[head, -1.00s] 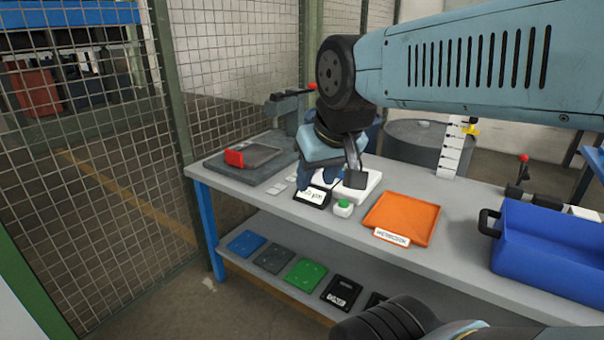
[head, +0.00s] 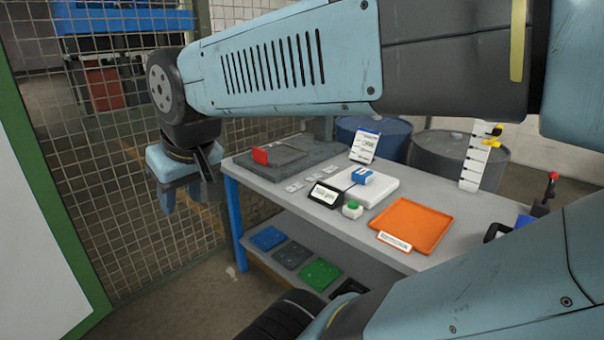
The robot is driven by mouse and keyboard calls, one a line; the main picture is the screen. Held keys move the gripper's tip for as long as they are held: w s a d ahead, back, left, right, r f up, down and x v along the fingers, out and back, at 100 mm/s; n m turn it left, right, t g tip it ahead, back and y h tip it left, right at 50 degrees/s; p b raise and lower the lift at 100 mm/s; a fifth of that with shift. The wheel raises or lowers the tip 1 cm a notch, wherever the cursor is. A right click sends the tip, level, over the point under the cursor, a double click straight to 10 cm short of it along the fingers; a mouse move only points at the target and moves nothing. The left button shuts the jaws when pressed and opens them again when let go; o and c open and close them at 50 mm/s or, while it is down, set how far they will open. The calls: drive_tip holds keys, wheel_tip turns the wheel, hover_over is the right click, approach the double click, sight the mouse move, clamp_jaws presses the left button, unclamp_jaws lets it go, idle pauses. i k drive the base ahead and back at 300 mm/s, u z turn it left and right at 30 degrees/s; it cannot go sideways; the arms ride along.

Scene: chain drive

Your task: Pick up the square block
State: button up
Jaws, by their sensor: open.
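A small blue block with a white marking (head: 361,176) sits on the white plate of a scale-like device (head: 378,192) on the bench. It is the only block-like part I can make out, and I cannot tell if it is square. My gripper (head: 184,198) hangs pointing down at the left, beyond the bench's left end and apart from the block. Its jaws are open, with nothing seen between them.
The grey bench (head: 335,215) carries a dark fixture with a red part (head: 261,156), a small display (head: 326,194), a green button (head: 352,207) and an orange tray (head: 410,225). Coloured plates (head: 268,238) lie on the lower shelf. A mesh fence (head: 110,180) stands behind my gripper.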

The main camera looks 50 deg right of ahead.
sight(361, 176)
drive_tip(key=u, duration=0.35)
drive_tip(key=k, duration=2.05)
drive_tip(key=z, duration=0.55)
drive_tip(key=i, duration=1)
drive_tip(key=z, duration=0.1)
